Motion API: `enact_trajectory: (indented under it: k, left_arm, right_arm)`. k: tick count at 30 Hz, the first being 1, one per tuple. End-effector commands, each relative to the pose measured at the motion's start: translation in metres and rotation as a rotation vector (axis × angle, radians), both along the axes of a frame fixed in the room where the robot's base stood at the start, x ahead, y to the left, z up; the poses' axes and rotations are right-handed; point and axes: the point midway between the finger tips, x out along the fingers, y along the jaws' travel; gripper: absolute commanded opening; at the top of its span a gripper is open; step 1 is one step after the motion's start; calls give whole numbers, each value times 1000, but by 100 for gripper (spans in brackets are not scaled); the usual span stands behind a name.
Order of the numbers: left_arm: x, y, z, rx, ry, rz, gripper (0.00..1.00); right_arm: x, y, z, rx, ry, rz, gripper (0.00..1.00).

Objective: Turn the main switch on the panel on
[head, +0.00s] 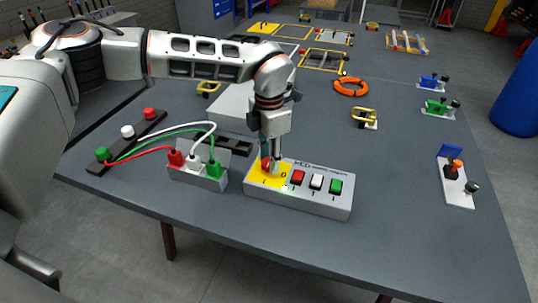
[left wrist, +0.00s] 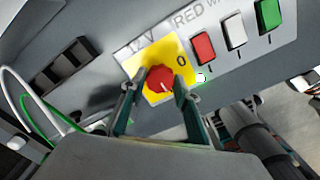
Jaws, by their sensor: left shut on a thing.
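The panel (head: 318,203) is a grey box near the table's front edge, with a yellow plate (head: 270,178) at its left end. The main switch is a red knob (left wrist: 160,79) on that plate; in the head view it is partly hidden by my gripper. A "0" shows on the plate to the knob's right in the left wrist view. A small pale mark on the knob points to the lower right there. My left gripper (head: 272,165) reaches down from above, its fingers (left wrist: 160,93) shut on opposite sides of the knob. My right gripper is not in view.
A small green light (left wrist: 200,78) glows beside the yellow plate. Red, white and green buttons (head: 316,182) sit to its right. A socket box (head: 198,178) with red, white and green cables stands close on the left.

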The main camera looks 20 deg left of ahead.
Motion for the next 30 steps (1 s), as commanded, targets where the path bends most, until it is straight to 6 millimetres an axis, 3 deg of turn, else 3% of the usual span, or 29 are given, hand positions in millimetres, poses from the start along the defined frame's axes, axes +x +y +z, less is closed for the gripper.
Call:
enact_trajectory:
  k: [20, 21, 23, 30]
  left_arm:
    - [-2, 0, -2, 1, 5, -70, 9]
    - [-2, 0, -2, 1, 5, -70, 33]
    - [-2, 0, -2, 1, 5, -70, 48]
    - [-1, 0, -1, 1, 2, -68, 48]
  right_arm:
    - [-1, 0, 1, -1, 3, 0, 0]
    - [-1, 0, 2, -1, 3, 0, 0]
    - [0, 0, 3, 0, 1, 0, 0]
    - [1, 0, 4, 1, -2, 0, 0]
